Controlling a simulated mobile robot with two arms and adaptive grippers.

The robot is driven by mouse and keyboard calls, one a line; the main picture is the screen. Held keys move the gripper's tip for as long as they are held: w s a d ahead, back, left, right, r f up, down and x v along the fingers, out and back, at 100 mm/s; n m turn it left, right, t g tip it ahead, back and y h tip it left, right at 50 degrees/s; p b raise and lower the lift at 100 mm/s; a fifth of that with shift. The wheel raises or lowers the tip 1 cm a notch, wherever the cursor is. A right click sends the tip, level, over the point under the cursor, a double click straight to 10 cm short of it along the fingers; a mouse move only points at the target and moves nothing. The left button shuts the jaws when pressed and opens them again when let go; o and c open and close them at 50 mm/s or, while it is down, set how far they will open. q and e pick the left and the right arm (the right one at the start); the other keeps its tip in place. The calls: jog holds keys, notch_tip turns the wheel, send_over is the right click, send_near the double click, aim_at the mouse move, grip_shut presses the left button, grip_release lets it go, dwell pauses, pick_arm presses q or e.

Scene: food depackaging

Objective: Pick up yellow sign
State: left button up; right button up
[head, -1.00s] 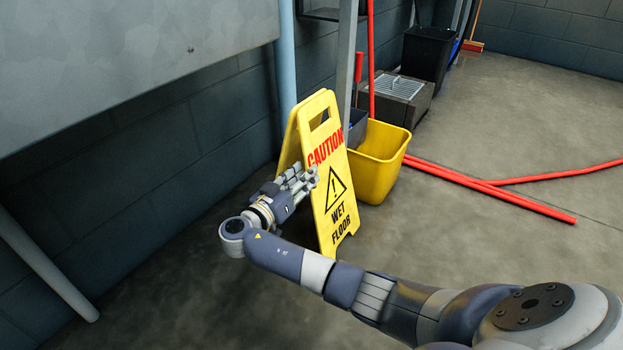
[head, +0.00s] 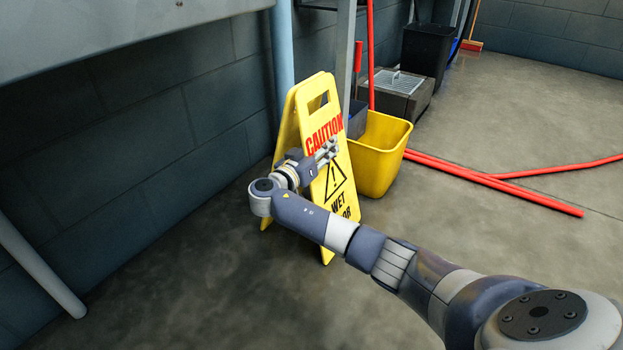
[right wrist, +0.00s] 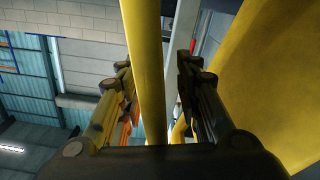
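The yellow wet floor sign (head: 317,122) stands upright as an A-frame on the floor in the head view. Its front panel reads CAUTION. In the right wrist view, a yellow strip of the sign (right wrist: 146,60) runs between the two fingers of my right gripper (right wrist: 158,72). The fingers are apart, with a gap visible beside the strip. A broad yellow panel fills the right side. My left gripper is not in view.
A yellow bucket (head: 378,165) stands just right of the sign. Red poles (head: 490,180) lie on the floor beyond it. A grey box (head: 395,95) and a black bin (head: 426,52) stand behind. A pale pipe (head: 282,60) and the wall are close behind the sign.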

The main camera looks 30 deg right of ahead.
grip_shut()
jog(key=shift+r, duration=0.15)
jog(key=shift+r, duration=0.1)
